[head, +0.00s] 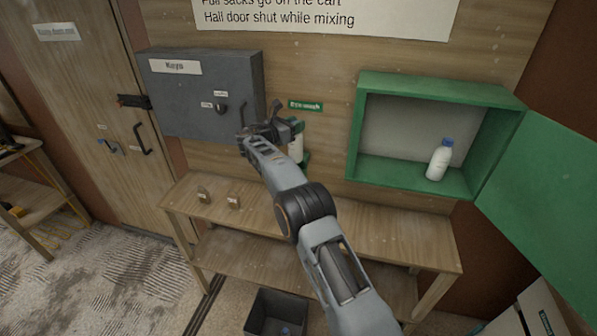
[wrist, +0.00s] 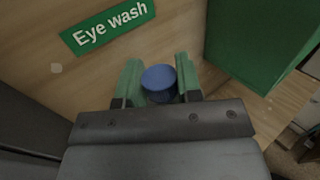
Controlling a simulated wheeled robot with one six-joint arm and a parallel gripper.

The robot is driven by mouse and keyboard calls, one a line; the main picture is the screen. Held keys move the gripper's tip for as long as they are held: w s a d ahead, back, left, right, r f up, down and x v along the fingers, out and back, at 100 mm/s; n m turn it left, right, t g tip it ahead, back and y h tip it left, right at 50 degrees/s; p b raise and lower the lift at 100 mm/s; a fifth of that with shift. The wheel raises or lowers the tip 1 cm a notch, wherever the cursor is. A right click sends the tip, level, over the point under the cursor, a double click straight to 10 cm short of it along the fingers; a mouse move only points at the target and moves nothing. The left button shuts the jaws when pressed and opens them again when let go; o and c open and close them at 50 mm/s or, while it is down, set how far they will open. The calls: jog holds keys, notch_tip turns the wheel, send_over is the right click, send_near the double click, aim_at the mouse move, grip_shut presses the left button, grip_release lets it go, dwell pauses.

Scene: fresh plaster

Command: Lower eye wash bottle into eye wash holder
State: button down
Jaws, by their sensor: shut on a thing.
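My gripper (head: 288,128) is at the wall below the green eye wash sign. In the wrist view its two green fingers (wrist: 158,72) are shut on the eye wash bottle, whose blue cap (wrist: 160,79) shows between them. A strip of the bottle's white body (head: 297,149) shows in the head view below the fingers. The green eye wash holder (head: 304,160) shows in part just below and beside the bottle. My arm hides much of both, so I cannot tell how far the bottle is inside the holder.
An open green cabinet (head: 400,82) at the right holds another white bottle with a blue cap (head: 439,160). A grey wall box (head: 185,105) is close on the left. A wooden bench (head: 365,225) stands below, with two small items on its left part. A dark bin (head: 275,315) is on the floor.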

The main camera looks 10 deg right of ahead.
aim_at(297, 141)
jog(key=shift+w+d, duration=0.2)
jog(key=shift+d, duration=0.15)
jog(key=shift+f, duration=0.1)
dwell(0.3)
jog(key=shift+f+b, duration=0.35)
jog(key=shift+f, duration=0.45)
jog(key=shift+f+b, duration=1.25)
jog(key=shift+f, duration=1.25)
dwell(1.0)
jog(key=c, duration=0.7)
grip_release()
jog(key=shift+a, duration=0.1)
